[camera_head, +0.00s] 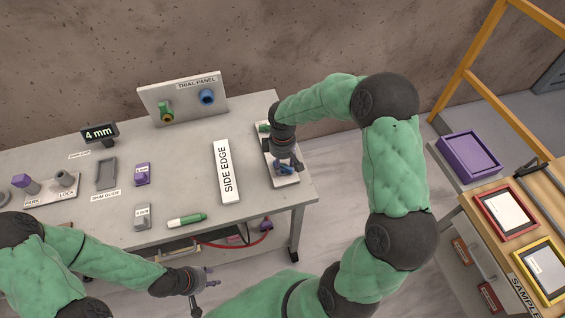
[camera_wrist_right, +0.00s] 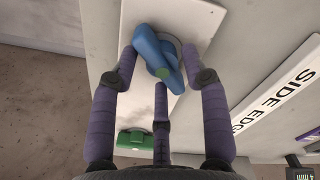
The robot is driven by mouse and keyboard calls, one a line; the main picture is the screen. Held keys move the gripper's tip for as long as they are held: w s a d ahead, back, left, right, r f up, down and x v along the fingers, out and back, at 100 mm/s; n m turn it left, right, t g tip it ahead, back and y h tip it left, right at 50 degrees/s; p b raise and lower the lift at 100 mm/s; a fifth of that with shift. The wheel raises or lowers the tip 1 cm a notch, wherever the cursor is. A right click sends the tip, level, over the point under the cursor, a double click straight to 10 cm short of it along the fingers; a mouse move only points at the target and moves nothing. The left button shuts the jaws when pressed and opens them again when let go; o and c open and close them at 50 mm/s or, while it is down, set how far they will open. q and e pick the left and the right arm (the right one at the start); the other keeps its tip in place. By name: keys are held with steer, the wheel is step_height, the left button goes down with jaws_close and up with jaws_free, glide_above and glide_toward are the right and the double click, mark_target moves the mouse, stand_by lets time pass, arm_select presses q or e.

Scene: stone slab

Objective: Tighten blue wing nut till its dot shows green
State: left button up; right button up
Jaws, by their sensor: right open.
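The blue wing nut (camera_head: 286,170) sits on a pale plate (camera_head: 291,181) at the right side of the stone slab. In the right wrist view the blue wing nut (camera_wrist_right: 158,55) is large and close, with a grey round base partly showing behind it. My right gripper (camera_head: 284,160) is above it, its purple fingers (camera_wrist_right: 160,75) spread around the nut and open; I cannot tell whether they touch it. No coloured dot is clear on the nut. A green piece (camera_wrist_right: 134,140) is on the same plate. My left gripper (camera_head: 208,278) is low in front of the slab, away from the nut.
A white SIDE EDGE strip (camera_head: 227,171) lies left of the plate. A TRIAL PANEL (camera_head: 184,99) with green and blue knobs stands at the back. A green-and-white marker (camera_head: 187,220) lies near the front edge. Shelves with trays (camera_head: 469,157) stand at the right.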

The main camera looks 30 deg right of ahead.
step_height(320, 180, up, 12)
steer(key=shift+f, duration=0.2)
stand_by(0.7)
